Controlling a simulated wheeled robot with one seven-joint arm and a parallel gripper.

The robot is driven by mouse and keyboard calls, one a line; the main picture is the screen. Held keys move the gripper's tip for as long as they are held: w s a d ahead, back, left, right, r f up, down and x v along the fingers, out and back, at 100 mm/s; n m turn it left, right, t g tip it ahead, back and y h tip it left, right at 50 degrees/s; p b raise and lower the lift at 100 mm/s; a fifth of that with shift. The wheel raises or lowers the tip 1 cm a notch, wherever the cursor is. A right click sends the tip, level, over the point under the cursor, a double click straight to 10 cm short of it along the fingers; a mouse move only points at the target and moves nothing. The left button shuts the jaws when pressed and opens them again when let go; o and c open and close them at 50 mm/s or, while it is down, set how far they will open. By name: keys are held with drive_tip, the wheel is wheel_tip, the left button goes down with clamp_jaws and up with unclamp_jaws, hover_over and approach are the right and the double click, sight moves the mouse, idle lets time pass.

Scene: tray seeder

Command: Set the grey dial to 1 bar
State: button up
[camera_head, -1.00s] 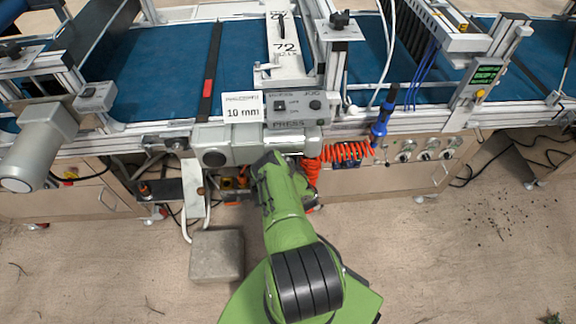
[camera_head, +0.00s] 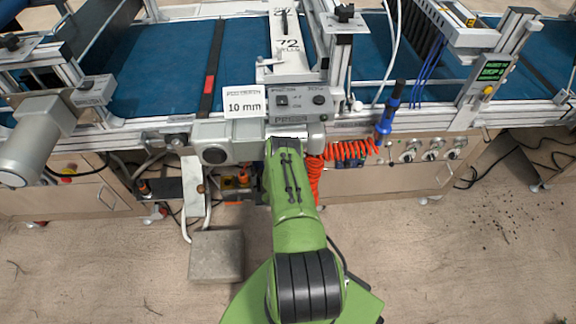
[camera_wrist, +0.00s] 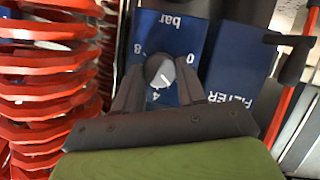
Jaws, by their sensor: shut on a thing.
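The grey dial (camera_wrist: 160,69) sits on a blue panel marked "bar" (camera_wrist: 222,58) in the wrist view, with the lettering upside down. The figures 8, 0 and 4 stand around the dial. Its white pointer mark slants toward the lower right, on the side between 4 and 0; the exact value is too small to read. My gripper (camera_wrist: 160,76) is shut on the dial, one finger on each side. In the head view the dial and my gripper are hidden by my green arm and the machine.
Red coiled hose (camera_wrist: 45,85) hangs close to the left of my gripper; it also shows in the head view (camera_head: 345,150). The panel marked "FILTER" lies to the right, with a dark fitting and red line beyond. A grey block (camera_head: 216,256) lies on the floor.

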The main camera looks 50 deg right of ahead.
drive_tip(key=shift+w+a+f+n+g+h+p, duration=0.2)
drive_tip(key=shift+n+g+h, duration=0.4)
drive_tip(key=shift+n, duration=0.75)
drive_tip(key=shift+w+d+n+g+h+p, duration=0.1)
drive_tip(key=shift+n+g+h+p, duration=0.2)
drive_tip(key=shift+n+h, duration=0.8)
drive_tip(key=shift+n, duration=0.45)
drive_tip(key=o, duration=1.1)
drive_tip(key=shift+c, duration=0.2)
drive_tip(key=shift+s, duration=0.1)
